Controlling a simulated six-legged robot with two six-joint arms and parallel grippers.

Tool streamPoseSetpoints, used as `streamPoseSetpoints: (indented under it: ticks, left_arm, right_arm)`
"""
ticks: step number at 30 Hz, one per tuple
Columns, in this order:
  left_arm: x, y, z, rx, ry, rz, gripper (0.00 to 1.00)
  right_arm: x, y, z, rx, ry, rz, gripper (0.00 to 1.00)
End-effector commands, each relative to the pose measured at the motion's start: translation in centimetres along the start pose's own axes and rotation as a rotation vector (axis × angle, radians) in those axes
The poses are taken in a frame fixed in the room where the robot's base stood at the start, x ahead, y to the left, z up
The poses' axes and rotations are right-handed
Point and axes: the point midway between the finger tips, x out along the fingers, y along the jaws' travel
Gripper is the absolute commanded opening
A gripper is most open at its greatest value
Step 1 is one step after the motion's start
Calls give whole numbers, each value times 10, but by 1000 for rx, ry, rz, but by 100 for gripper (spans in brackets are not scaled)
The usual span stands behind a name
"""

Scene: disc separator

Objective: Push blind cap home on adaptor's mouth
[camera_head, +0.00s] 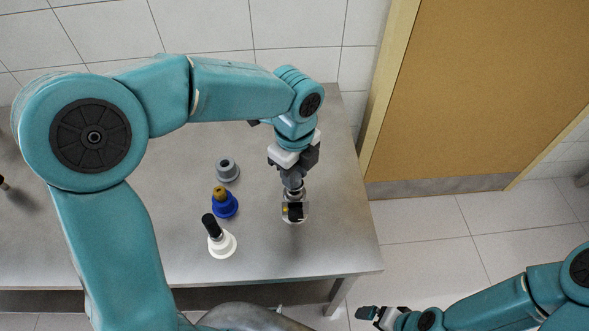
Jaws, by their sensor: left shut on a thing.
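My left gripper (293,184) points down over the right part of the table. It is shut on a small grey metallic piece, which looks like the blind cap (294,193); the fingers hide most of it. Directly below is a fitting with a pale round base and a black and orange part (295,211), which looks like the adaptor. The two overlap in this view, and I cannot tell whether the cap touches or sits on the mouth. My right gripper (367,313) is low at the right, over the floor away from the table, too small to read.
On the metal table (180,255), left of the gripper, stand a grey flanged piece (228,170), a blue one with a brown top (224,204) and a white one with a black stem (221,243). A tiled wall is behind, a tan door (480,80) at the right.

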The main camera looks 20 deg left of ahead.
Motion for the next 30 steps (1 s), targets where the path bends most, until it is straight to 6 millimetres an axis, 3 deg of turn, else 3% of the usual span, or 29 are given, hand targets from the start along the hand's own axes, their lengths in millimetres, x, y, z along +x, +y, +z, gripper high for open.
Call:
streamPoseSetpoints:
  ticks: [28,29,30]
  left_arm:
    - [24,0,0,0,0,0,0]
    - [23,0,0,0,0,0,33]
    - [22,0,0,0,0,0,46]
  right_arm:
    - [16,6,0,0,0,0,100]
    - [16,6,0,0,0,0,100]
    - [15,6,0,0,0,0,100]
